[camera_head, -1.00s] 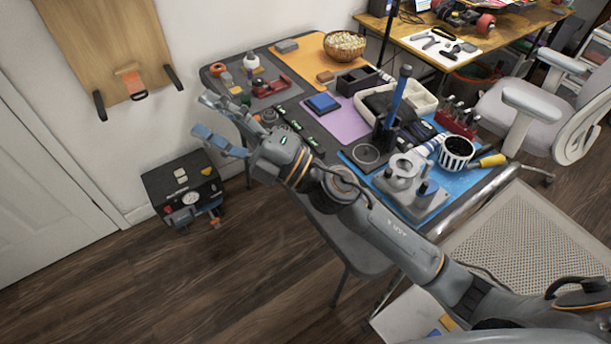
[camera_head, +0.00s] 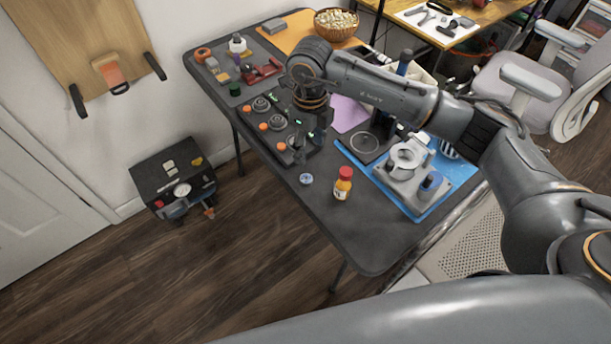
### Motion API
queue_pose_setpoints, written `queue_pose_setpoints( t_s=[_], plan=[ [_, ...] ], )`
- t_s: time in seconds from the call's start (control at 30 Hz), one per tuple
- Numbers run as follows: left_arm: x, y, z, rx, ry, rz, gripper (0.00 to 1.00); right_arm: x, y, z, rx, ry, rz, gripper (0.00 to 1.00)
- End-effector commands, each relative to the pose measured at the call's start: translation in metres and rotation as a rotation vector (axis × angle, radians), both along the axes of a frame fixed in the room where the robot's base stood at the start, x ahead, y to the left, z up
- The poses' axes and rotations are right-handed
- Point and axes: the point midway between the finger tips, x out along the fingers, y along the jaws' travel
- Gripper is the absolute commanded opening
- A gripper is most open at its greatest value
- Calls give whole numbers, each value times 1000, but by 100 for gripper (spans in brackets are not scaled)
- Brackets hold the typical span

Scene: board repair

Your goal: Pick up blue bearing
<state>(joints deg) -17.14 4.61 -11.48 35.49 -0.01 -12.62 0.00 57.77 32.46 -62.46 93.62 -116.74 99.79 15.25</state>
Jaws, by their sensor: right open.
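A small blue and white ring, the blue bearing (camera_head: 306,179), lies flat on the dark grey table (camera_head: 290,200) near its front left edge. My right gripper (camera_head: 309,142) hangs from the bent arm and points down over the table, just behind the bearing and apart from it. It is open with nothing seen between its fingers, though the wrist partly hides them. My left gripper is not in view.
A yellow bottle with a red cap (camera_head: 343,184) stands right of the bearing. A black panel with knobs and orange buttons (camera_head: 277,125) lies behind left of it. A grey fixture (camera_head: 411,180) sits on a blue mat (camera_head: 447,185).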

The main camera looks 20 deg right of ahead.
Motion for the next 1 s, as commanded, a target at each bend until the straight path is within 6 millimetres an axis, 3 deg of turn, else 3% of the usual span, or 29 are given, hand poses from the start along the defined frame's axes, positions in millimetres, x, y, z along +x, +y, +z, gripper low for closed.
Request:
queue_pose_setpoints(
  t_s=[0.23, 0.47, 0.8, 1.0],
  plan=[
    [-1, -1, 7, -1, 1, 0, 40, -1, 2, -46, 3, 4, 0, 57],
    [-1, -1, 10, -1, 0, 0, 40, -2, 2, -63, 4, 3, 2, 57],
    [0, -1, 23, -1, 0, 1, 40, -5, 6, -107, 6, 2, 1, 57],
    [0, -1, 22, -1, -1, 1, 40, -5, 6, -111, 6, 1, 2, 57]
  ],
)
